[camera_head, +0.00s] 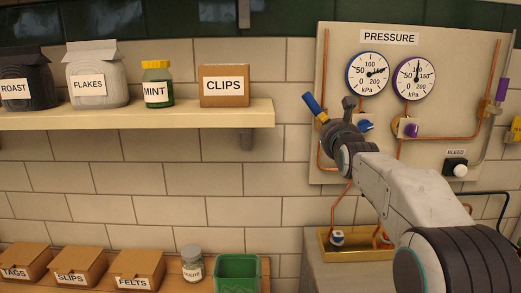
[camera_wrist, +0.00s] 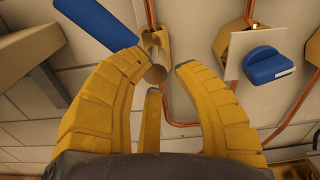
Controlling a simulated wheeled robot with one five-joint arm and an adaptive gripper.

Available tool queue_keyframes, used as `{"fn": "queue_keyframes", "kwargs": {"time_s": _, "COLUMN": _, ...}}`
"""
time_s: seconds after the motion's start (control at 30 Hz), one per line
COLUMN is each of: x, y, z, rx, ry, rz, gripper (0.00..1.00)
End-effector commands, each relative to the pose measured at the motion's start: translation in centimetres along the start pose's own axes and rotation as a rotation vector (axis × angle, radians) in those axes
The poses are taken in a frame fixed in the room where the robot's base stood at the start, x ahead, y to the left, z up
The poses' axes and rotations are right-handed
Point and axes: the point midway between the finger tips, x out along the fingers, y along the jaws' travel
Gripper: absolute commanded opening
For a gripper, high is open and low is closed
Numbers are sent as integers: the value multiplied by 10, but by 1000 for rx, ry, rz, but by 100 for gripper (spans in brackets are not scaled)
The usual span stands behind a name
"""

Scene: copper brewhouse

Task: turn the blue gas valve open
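A blue lever handle (camera_head: 314,105) sticks up and to the left at the panel's left edge. In the wrist view the blue handle (camera_wrist: 85,22) crosses the upper left, beside a brass valve body (camera_wrist: 154,42) on a copper pipe. A separate blue knob (camera_head: 366,126) sits on a small plate to the right; it also shows in the wrist view (camera_wrist: 268,65). My gripper (camera_wrist: 160,62) is open, its yellow fingers spread, with the brass body's near end showing between the fingertips. I cannot tell whether they touch it. In the head view my arm hides part of the valve.
The panel (camera_head: 345,38) carries a blue-rimmed gauge (camera_head: 368,73), a purple-rimmed gauge (camera_head: 414,78), a purple knob (camera_head: 411,130) and a purple lever (camera_head: 502,89). A shelf (camera_head: 180,117) with containers is at the left. A brass tray (camera_head: 325,252) stands below the panel.

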Motion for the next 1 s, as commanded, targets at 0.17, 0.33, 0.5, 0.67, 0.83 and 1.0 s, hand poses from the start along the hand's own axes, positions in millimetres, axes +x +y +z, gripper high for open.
{"fn": "queue_keyframes", "kwargs": {"time_s": 0.17, "x": -2, "y": 2, "z": 12, "rx": 0, "ry": -27, "rz": 3, "gripper": 41}}
{"fn": "queue_keyframes", "kwargs": {"time_s": 0.33, "x": -12, "y": 3, "z": 12, "rx": 0, "ry": -32, "rz": 3, "gripper": 41}}
{"fn": "queue_keyframes", "kwargs": {"time_s": 0.5, "x": -30, "y": 3, "z": 8, "rx": 0, "ry": -27, "rz": 3, "gripper": 41}}
{"fn": "queue_keyframes", "kwargs": {"time_s": 0.67, "x": -45, "y": 2, "z": 5, "rx": 0, "ry": -20, "rz": 1, "gripper": 41}}
{"fn": "queue_keyframes", "kwargs": {"time_s": 0.83, "x": -57, "y": 1, "z": 4, "rx": 0, "ry": -15, "rz": 1, "gripper": 41}}
{"fn": "queue_keyframes", "kwargs": {"time_s": 1.0, "x": -61, "y": 1, "z": 5, "rx": 0, "ry": -14, "rz": 1, "gripper": 41}}
